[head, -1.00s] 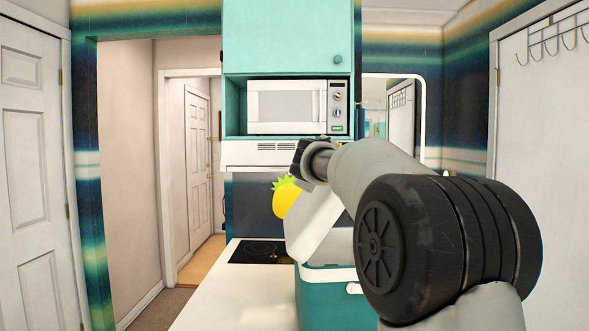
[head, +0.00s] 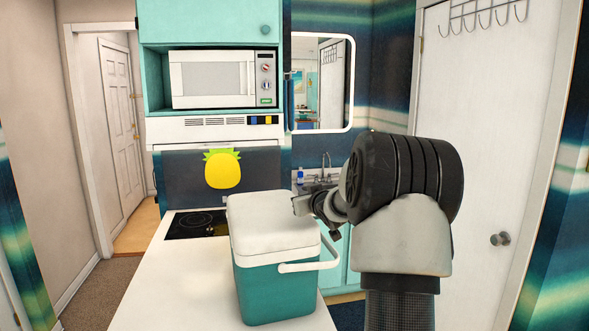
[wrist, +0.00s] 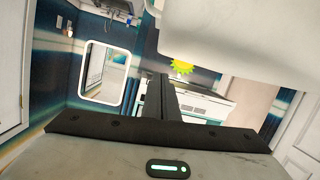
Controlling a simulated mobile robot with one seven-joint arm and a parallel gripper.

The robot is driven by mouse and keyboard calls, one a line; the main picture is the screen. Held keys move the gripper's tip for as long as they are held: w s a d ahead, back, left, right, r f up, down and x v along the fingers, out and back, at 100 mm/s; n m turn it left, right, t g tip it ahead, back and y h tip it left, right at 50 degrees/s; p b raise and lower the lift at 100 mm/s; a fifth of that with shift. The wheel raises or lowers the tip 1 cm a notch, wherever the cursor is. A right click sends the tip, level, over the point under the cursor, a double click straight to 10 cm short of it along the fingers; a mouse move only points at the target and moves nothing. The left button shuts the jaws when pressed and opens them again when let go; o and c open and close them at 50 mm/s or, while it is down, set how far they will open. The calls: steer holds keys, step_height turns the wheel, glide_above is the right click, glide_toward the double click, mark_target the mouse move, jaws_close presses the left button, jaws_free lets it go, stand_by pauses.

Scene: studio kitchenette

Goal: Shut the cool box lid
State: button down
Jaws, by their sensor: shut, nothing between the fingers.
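The cool box (head: 275,288) stands on the white counter in the head view, with a teal body and a white carry handle (head: 305,267) hanging at its front right. Its white lid (head: 270,220) lies flat over the top, with no gap visible on the sides I see. My gripper (head: 299,205) is shut and empty at the right of the lid, at about lid height. I cannot tell whether it touches the lid. In the wrist view, the lid's pale underside or edge (wrist: 240,30) fills the upper right, close to my shut fingers (wrist: 162,95).
The white counter (head: 175,285) is clear left of the box. A black hob (head: 196,224) lies behind it, under a microwave (head: 212,79). A sink tap (head: 325,165) and a mirror (head: 322,85) are at the back right. A white door (head: 480,150) stands at right.

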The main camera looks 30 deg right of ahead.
steer(key=shift+s+d+f+m+y+p, duration=0.15)
steer(key=shift+d+f+m+p, duration=0.1)
steer(key=shift+f, duration=0.35)
steer(key=shift+w+d+f+m+y+p, duration=0.1)
steer(key=shift+d+f+m+p, duration=0.15)
steer(key=shift+f, duration=0.4)
steer(key=shift+s+d+f+m+y+p, duration=0.15)
steer(key=shift+f+m+p, duration=0.15)
steer(key=shift+f, duration=0.6)
